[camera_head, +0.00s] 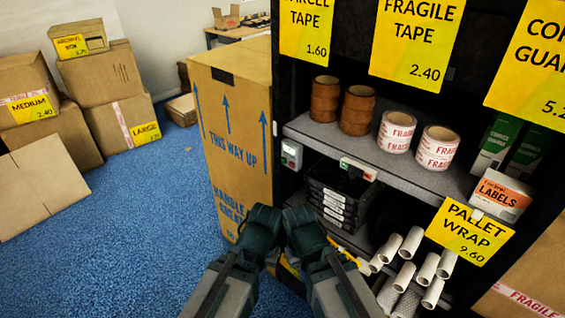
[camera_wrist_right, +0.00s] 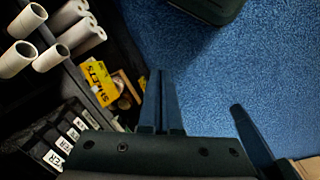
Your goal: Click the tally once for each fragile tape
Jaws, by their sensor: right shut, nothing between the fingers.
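Fragile tape, white with red print, stands on the grey shelf in two short stacks, a left one (camera_head: 397,131) and a right one (camera_head: 437,147). I cannot tell for sure how many rolls each stack has. A small grey device with a green part (camera_head: 291,154), which looks like the tally, is on the shelf's front edge at its left end. My left gripper (camera_head: 262,217) and right gripper (camera_head: 299,217) are side by side below and in front of the shelf, apart from the device. The right gripper's fingers (camera_wrist_right: 160,100) are together and empty in the wrist view. The left fingers' opening is unclear.
Brown tape stacks (camera_head: 325,99) stand left of the fragile tape. Wrap rolls (camera_head: 411,243) stick out below. A tall carton (camera_head: 232,140) stands left of the shelf. Blue floor (camera_head: 150,230) is open at left.

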